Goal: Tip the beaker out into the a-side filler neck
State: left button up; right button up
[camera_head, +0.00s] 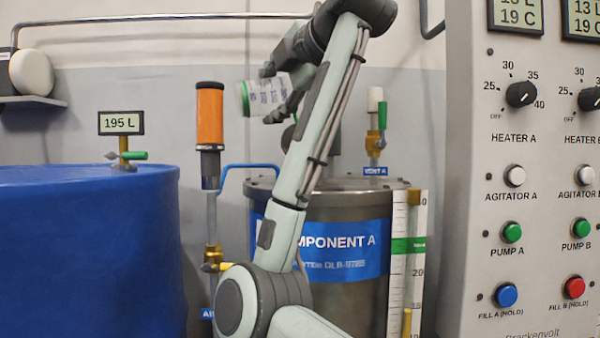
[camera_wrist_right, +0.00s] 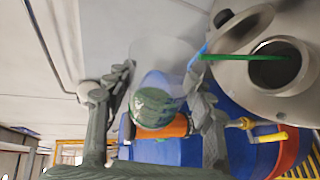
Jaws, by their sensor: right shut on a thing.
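In the right wrist view, the beaker (camera_wrist_right: 155,100) sits between the two fingers of the right gripper (camera_wrist_right: 160,110), with green showing at one end. A round open neck (camera_wrist_right: 303,75) on a grey tank top is at the upper right there, apart from the beaker. My arm covers part of the tank top in the head view. My left gripper is not in view.
A blue drum (camera_head: 90,250) stands at left, with a 195 L display (camera_head: 121,123). An orange cylinder (camera_head: 210,115) rises between drum and tank. A vent valve (camera_head: 375,135) stands at the tank's back right. The control panel (camera_head: 530,200) bounds the right.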

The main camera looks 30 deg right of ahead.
jog(key=shift+d+r+m, duration=0.15)
jog(key=shift+r+m, duration=0.05)
jog(key=shift+m, duration=0.2)
jog(key=shift+d+r+m+t+y, duration=0.2)
jog(key=shift+r+m+t+y, duration=0.1)
jog(key=shift+m+y, duration=0.15)
dwell(0.9)
